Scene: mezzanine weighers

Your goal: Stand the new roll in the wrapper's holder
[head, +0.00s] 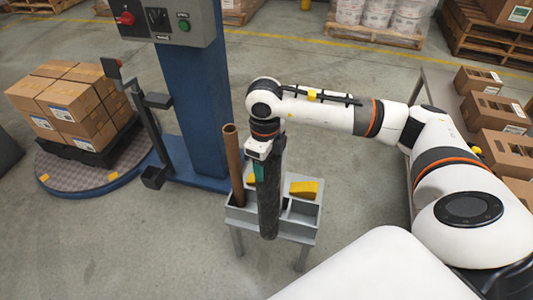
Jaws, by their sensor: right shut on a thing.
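The new roll (269,205) is a dark, upright cylinder in my right gripper (261,158). The gripper is shut on its upper part and points down. The roll's lower end overlaps the front of a grey stand (273,228); I cannot tell how high it hangs. The wrapper has a blue mast (190,85) with a dark holder (145,125) on its left side. The holder has an upright bar, a bracket and a low cup (153,178), which looks empty. The roll is to the right of the holder, apart from it. My left gripper is out of view.
The stand's compartments hold a brown cardboard tube (232,165) and a yellow block (304,189). Boxes (75,100) stand on the turntable (95,172) at left. A table with open cartons (490,112) is at right. Floor is clear in front.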

